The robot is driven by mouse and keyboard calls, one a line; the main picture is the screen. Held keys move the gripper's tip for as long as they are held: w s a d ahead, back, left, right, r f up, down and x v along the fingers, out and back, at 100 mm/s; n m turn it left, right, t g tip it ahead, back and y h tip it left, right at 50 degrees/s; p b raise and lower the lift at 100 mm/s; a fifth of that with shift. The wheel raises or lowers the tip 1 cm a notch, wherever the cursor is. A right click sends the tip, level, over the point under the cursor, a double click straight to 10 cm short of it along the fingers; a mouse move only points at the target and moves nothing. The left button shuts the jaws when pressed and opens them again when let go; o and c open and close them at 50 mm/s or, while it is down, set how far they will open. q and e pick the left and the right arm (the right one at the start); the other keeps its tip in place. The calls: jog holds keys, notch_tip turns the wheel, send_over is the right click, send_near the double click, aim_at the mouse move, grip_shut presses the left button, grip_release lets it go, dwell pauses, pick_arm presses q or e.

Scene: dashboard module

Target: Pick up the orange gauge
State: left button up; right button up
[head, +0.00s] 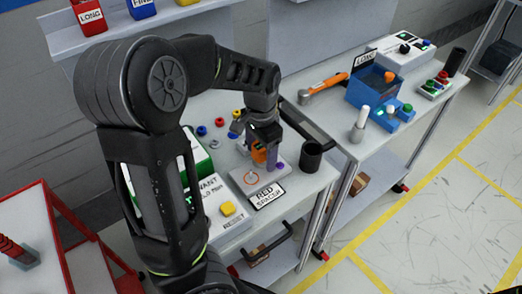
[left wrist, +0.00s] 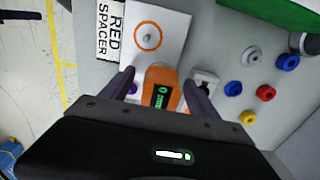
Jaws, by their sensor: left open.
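The orange gauge (head: 259,153) stands on the near table, partly covered by my left gripper (head: 261,146) in the head view. In the left wrist view the gauge (left wrist: 162,88) has a dark face with green markings and lies between the two fingers of my left gripper (left wrist: 160,82). The fingers are apart, one on each side of the gauge, with gaps visible. Its lower part is hidden by my wrist. My right gripper is not in view.
A white plate with an orange ring (head: 250,178) and a RED SPACER label (head: 267,195) lie close by. A black cup (head: 311,155) stands right of the gauge. Several coloured spacers, including a blue one (left wrist: 288,62), lie on the other side. A yellow button (head: 228,209) is in front.

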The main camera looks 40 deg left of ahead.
pick_arm(q)
grip_shut()
dwell(0.7)
notch_tip(320, 180, up, 10)
dwell(0.5)
dwell(0.5)
